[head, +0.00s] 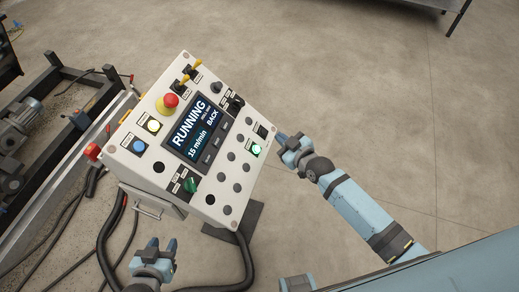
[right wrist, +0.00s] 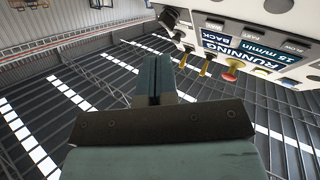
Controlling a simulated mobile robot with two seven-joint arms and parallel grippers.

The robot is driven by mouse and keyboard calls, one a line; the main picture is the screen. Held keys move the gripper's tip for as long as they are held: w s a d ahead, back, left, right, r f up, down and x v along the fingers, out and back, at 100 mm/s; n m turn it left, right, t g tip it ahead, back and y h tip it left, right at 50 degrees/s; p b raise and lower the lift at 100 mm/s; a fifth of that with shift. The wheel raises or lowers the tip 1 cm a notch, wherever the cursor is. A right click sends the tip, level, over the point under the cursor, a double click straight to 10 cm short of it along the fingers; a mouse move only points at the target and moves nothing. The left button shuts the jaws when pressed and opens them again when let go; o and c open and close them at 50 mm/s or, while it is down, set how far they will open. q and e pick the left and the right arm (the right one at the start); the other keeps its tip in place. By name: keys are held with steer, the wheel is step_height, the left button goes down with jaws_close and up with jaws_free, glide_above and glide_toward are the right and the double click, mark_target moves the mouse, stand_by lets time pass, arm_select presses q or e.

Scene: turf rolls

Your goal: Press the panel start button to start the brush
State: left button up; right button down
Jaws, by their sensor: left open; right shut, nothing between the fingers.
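The pale control panel (head: 222,205) stands tilted left of centre in the head view. Its screen (head: 196,128) reads RUNNING, BACK and 15 m/min. A green button (head: 256,150) near the panel's right edge is lit; I cannot read its label. My right gripper (head: 281,138) is shut and empty just right of the panel's edge, close to the green button; I see no contact. In the right wrist view its fingers (right wrist: 154,75) are together, with part of the panel (right wrist: 285,45) at upper right. My left gripper (head: 160,246) is open and empty below the panel.
The panel also carries a red emergency knob (head: 168,103), lit yellowish (head: 153,126) and blue (head: 139,146) buttons and a green rotary switch (head: 190,185). Machinery (head: 28,117) and dark cables (head: 80,205) lie at left.

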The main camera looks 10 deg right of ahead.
mark_target(256, 149)
steer(key=shift+f, duration=0.1)
steer(key=w+a+f+b, duration=0.1)
steer(key=f+b, duration=0.1)
steer(key=w+a+f+b, duration=0.1)
steer(key=a+f+b, duration=0.1)
steer(key=w+a+f+b, duration=0.1)
steer(key=f+b, duration=0.1)
steer(key=shift+a+f, duration=0.15)
steer(key=shift+a, duration=0.05)
steer(key=shift+a+f, duration=0.15)
stand_by(0.8)
stand_by(0.6)
steer(key=shift+w+a+f, duration=0.1)
steer(key=shift+f, duration=0.05)
stand_by(0.6)
